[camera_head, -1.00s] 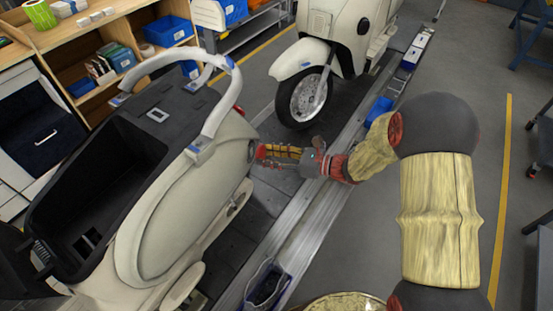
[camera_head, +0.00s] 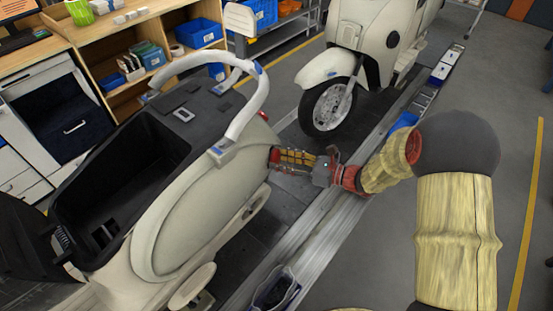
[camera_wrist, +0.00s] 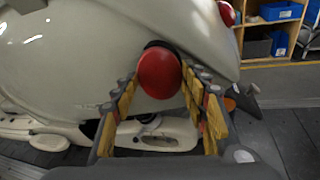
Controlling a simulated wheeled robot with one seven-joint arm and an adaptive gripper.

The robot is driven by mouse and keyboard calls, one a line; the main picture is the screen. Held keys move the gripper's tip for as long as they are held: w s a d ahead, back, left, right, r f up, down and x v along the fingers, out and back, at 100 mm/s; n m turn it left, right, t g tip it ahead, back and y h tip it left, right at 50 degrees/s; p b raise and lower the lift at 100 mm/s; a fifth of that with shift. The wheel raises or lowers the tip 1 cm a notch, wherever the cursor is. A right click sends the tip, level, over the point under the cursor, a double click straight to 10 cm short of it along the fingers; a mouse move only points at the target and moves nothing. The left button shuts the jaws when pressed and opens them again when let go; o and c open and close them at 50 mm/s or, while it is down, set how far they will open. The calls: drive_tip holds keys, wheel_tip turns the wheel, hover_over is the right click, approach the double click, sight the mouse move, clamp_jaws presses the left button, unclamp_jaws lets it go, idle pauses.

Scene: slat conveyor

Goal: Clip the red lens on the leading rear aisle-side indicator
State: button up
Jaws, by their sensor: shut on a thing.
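The cream scooter (camera_head: 190,210) stands on the slat conveyor, its rear side facing my gripper (camera_head: 277,158). In the wrist view my gripper (camera_wrist: 160,88) is shut on the round red lens (camera_wrist: 159,73), which sits between its two fingertips. A dark round rim (camera_wrist: 158,44), seemingly the indicator's seat, shows just behind the lens at the scooter's body. The lens covers most of it, so I cannot tell whether the lens is seated.
Another red lamp (camera_wrist: 226,13) is on the scooter's rear, also in the head view (camera_head: 264,116). A second cream scooter (camera_head: 370,40) stands behind on the conveyor. A blue bin (camera_head: 404,121) lies by the conveyor's edge rail (camera_head: 335,222). Shelves stand at the left. The floor at right is clear.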

drive_tip(key=shift+w+a, duration=0.1)
drive_tip(key=shift+a, duration=0.1)
drive_tip(key=o, duration=1.2)
drive_tip(key=v, duration=1.2)
